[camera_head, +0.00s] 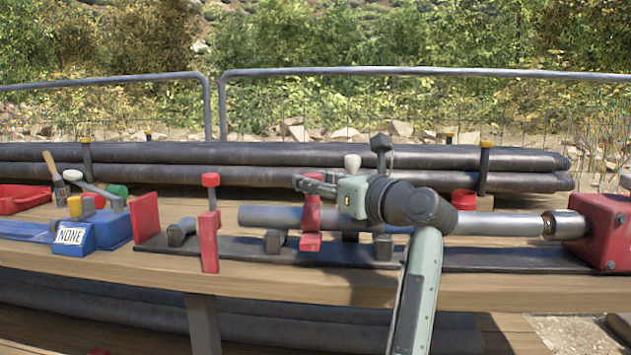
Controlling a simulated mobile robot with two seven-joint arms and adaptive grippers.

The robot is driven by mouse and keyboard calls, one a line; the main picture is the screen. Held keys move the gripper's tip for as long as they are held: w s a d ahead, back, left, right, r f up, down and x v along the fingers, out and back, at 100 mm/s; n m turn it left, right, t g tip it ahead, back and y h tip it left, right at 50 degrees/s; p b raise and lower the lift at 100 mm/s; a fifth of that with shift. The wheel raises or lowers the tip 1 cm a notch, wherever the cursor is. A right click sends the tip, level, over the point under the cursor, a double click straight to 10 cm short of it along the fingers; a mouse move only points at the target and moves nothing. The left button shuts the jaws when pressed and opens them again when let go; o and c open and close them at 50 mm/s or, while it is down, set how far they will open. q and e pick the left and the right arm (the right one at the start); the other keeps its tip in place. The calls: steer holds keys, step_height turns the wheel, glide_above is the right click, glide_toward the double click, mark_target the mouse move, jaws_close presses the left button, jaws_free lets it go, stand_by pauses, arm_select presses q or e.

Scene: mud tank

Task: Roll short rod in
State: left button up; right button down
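A short grey rod (270,217) lies level along the dark rail, over grey supports. Its left end is free. Its middle is partly hidden by a red post and my arm. To the right of my arm a lighter metal length (495,225) runs in line toward a silver chuck on a red machine (603,232). I cannot tell whether the two lengths are one piece.
The dark rail (490,262) sits on a wooden bench. Another red post (209,225) stands left of the rod. Long dark pipes (250,175) and a metal railing lie behind.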

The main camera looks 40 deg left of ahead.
arm_select(q)
steer(key=v, duration=1.2)
steer(key=shift+d+f, duration=0.1)
steer(key=shift+d, duration=0.05)
